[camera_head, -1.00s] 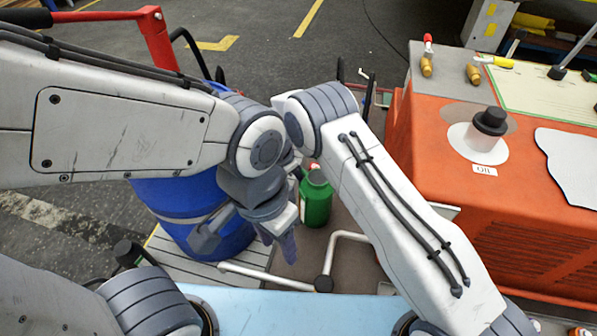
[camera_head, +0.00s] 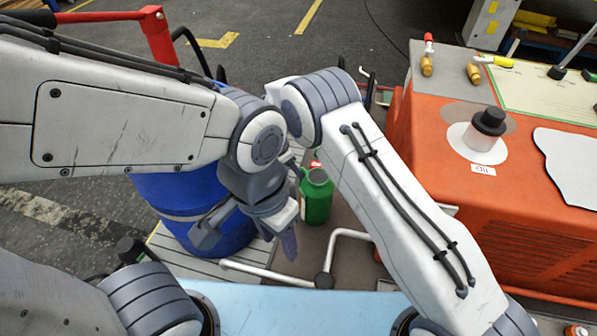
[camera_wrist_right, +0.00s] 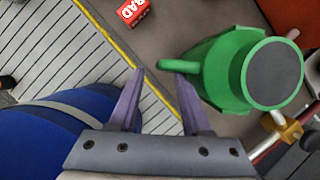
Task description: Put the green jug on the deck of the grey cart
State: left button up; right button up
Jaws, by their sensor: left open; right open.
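The green jug (camera_head: 316,198) stands upright on a brown surface, right of the blue barrel. In the right wrist view the jug (camera_wrist_right: 225,60) shows from above, with a dark cap and its handle pointing left. My right gripper (camera_wrist_right: 160,85) is open, its fingertips close to the handle end; I cannot tell if they touch. In the head view it is mostly hidden behind my arms. My left gripper (camera_head: 247,238) is open and empty in front of the barrel, left of the jug. The grey cart's slatted deck (camera_head: 190,268), yellow-edged, also shows in the wrist view (camera_wrist_right: 50,45).
A blue barrel (camera_head: 170,195) stands on the slatted deck and fills much of it. A red box (camera_wrist_right: 130,12) lies beyond the jug. A white bent rail (camera_head: 333,255) runs in front of the jug. An orange machine (camera_head: 430,150) stands at the right.

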jog(key=s+a+r+m+p, duration=0.1)
jog(key=s+r+m, duration=0.15)
jog(key=r, duration=0.45)
jog(key=s+a+r+m, duration=0.1)
jog(key=s+r, duration=0.3)
jog(key=r, duration=0.4)
jog(key=s+d+r+m+g+y, duration=0.1)
jog(key=s+d+r+m, duration=0.15)
jog(key=s, duration=0.25)
jog(key=s+d+r+m+y, duration=0.1)
jog(key=s+r+m, duration=0.1)
jog(key=s+r, duration=0.2)
jog(key=s+d+r+m+y, duration=0.1)
jog(key=s+d+m, duration=0.1)
jog(key=s, duration=0.4)
jog(key=s+d+r+m+y, duration=0.1)
jog(key=s+d+m, duration=0.2)
jog(key=s, duration=0.3)
jog(key=s+d+r+m+g, duration=0.1)
jog(key=s+d+m, duration=0.2)
jog(key=s, duration=0.4)
jog(key=shift+r+m+y, duration=0.25)
jog(key=shift+m+y, duration=0.15)
jog(key=shift+m, duration=0.3)
jog(key=shift+w+r, duration=0.1)
notch_tip(320, 180, up, 22)
jog(key=p, duration=2.2)
